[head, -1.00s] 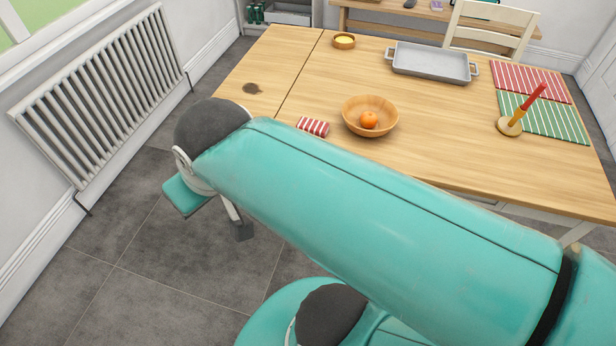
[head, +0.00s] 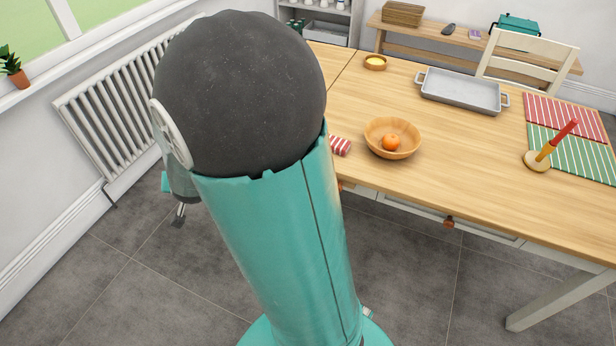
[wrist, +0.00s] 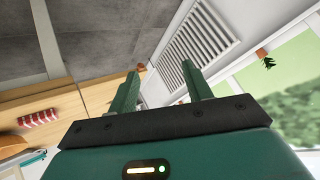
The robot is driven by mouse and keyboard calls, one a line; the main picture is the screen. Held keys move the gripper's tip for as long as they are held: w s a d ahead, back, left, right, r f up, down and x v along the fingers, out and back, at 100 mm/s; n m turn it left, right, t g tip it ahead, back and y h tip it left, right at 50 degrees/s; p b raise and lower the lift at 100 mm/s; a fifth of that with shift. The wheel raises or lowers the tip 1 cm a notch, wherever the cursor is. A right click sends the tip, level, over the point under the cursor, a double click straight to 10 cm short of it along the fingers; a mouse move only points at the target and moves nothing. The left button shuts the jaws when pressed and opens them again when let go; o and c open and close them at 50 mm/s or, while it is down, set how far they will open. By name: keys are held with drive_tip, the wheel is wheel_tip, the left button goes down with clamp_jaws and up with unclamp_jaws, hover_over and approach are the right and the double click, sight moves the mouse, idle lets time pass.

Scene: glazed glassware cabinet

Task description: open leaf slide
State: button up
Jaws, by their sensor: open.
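The wooden table (head: 480,200) fills the right of the head view, with a seam across its top near the far left end. Under its front edge are two copper-coloured knobs, one at the middle (head: 449,222) and one partly behind my arm (head: 340,186). I cannot tell which part is the leaf slide. My gripper (wrist: 160,72) is open and empty in the wrist view, its two green fingers apart. One copper-coloured knob (wrist: 141,68) shows beyond the left finger, by the table's edge. In the head view my arm hides most of the gripper.
A radiator (head: 130,115) lines the left wall. The floor in front of the table is clear.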

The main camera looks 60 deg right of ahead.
drive_tip(key=s+d+f+m+g+h, duration=0.2)
drive_tip(key=s+d+f+m+h, duration=0.15)
drive_tip(key=d+f, duration=0.45)
drive_tip(key=s+d+f+m+g+h, duration=0.1)
drive_tip(key=s+d+f+m+h, duration=0.3)
drive_tip(key=d+f, duration=0.5)
drive_tip(key=s+d+f+n+g+h, duration=0.1)
drive_tip(key=s+d+f+h, duration=0.2)
drive_tip(key=s, duration=0.6)
drive_tip(key=s+d+f+g+h, duration=0.15)
drive_tip(key=s+f+h, duration=0.25)
drive_tip(key=s, duration=0.6)
drive_tip(key=w+d, duration=0.2)
drive_tip(key=d, duration=1)
drive_tip(key=shift+w+d+r, duration=0.25)
drive_tip(key=shift+d, duration=0.05)
clamp_jaws()
